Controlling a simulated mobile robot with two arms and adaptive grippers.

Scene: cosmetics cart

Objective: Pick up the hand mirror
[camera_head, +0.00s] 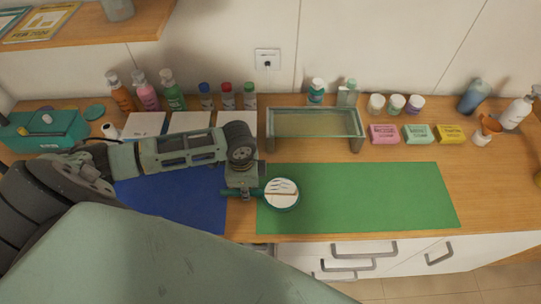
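The hand mirror (282,194) has a round pale face with a dark green rim. Its head is over the left end of the green mat, and its dark teal handle (229,193) points left toward the blue mat. My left gripper (243,191) is directly over the handle, left of the head, and covers part of it. The fingertips are too small and hidden to tell whether they are closed on the handle. I cannot tell whether the mirror touches the mat. My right gripper is not in view.
The green mat (365,195) is otherwise bare. A blue mat (180,205) lies under my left arm. A glass-topped stand (315,123), several bottles, jars and coloured boxes (418,134) line the back. A teal case (45,130) stands at left. Drawers (365,249) are below the front edge.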

